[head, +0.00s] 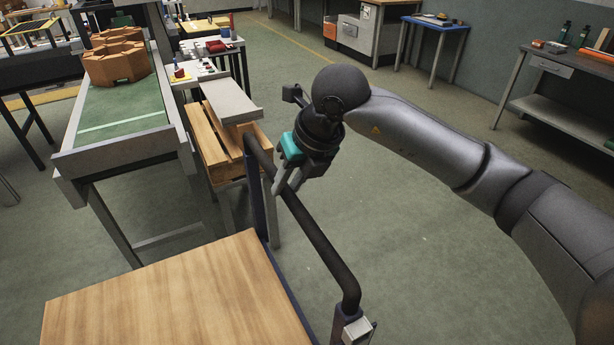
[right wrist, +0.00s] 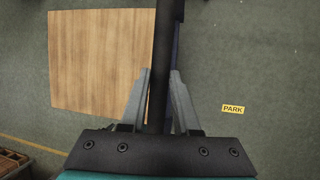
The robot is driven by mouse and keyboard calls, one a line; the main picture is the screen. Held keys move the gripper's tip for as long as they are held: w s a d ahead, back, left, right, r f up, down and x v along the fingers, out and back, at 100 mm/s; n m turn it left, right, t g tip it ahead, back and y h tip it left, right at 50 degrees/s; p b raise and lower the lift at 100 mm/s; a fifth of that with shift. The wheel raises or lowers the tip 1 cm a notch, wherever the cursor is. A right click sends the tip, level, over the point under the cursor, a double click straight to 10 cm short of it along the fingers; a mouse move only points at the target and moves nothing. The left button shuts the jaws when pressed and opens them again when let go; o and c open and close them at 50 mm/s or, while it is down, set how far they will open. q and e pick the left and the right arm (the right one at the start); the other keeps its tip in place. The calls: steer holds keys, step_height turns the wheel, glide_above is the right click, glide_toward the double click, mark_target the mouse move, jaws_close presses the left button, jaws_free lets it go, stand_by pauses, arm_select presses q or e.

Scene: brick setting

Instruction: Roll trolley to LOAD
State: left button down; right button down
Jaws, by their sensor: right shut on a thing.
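The trolley has a light wooden deck (head: 180,295), cut off by the bottom edge of the head view. Its dark handle bar (head: 325,245) rises on the deck's right side. My right gripper (head: 281,184) is shut on the handle bar near its far end. In the right wrist view the bar (right wrist: 166,45) runs between the two grey fingers, with the deck (right wrist: 100,60) to the left. A yellow PARK label (right wrist: 233,108) lies on the floor, right of the bar. No LOAD sign shows. My left gripper is out of view.
A green-topped conveyor table (head: 125,105) with brown blocks (head: 117,62) stands beyond the trolley at left. A wooden crate (head: 212,150) is close to the handle's far end. Benches line the back and right. Green floor (head: 430,240) right of the trolley is clear.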

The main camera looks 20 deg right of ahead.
steer(key=shift+s+a, duration=0.15)
steer(key=shift+a, duration=0.9)
steer(key=shift+s+a, duration=0.15)
steer(key=shift+a, duration=0.85)
steer(key=c, duration=0.7)
jaws_free()
steer(key=shift+a, duration=0.15)
steer(key=shift+o, duration=0.2)
steer(key=shift+r, duration=0.15)
steer(key=p+v, duration=0.1)
steer(key=v, duration=1.4)
steer(key=shift+s, duration=0.1)
